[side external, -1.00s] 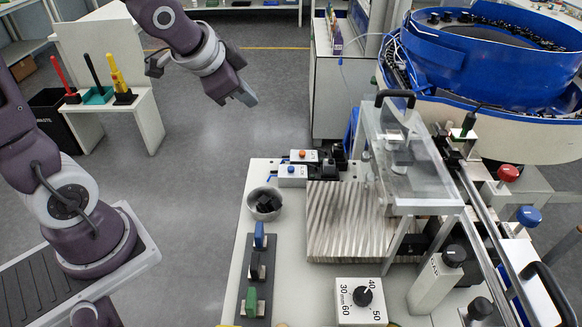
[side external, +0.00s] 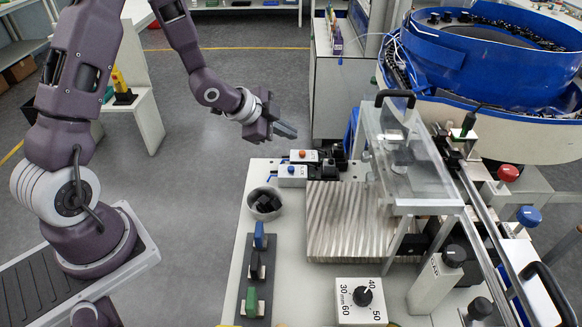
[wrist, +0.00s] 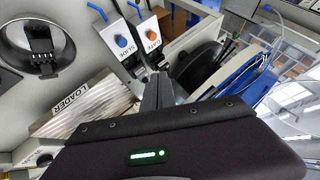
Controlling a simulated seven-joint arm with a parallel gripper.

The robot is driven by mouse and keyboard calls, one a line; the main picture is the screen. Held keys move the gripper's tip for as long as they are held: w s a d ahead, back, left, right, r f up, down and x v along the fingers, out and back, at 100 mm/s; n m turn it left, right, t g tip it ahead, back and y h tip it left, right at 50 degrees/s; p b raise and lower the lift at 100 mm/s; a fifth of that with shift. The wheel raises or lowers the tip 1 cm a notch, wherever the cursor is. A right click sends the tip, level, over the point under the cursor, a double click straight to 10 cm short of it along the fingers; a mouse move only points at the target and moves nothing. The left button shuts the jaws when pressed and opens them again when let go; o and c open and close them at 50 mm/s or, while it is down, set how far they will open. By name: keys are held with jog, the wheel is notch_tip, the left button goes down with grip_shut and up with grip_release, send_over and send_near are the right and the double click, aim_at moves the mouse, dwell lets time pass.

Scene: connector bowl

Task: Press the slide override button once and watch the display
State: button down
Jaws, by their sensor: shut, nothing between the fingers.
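Two small white boxes stand at the far left corner of the bench. The nearer box (side external: 293,178) has a blue button (side external: 291,169); the wrist view shows this blue button (wrist: 121,41) above a label that seems to read SLIDE. The other box (side external: 304,154) has an orange button (side external: 302,153), also in the wrist view (wrist: 151,36), with a label that looks like GATE. My gripper (side external: 288,131) is shut and empty, apart from both buttons, behind and above the boxes. Its fingers also show in the wrist view (wrist: 158,88). I cannot make out a display.
A metal bowl (side external: 253,208) with black parts stands left of a ribbed metal plate (side external: 335,235). A clear cover (side external: 400,170) rises at the plate's right. Blue, black and green handles (side external: 258,236) line the front left, near a dial box (side external: 360,302). A blue feeder (side external: 470,55) stands behind.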

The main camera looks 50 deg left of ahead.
send_over(288, 172)
jog(key=shift+f, duration=3.95)
jog(key=shift+f, duration=0.4)
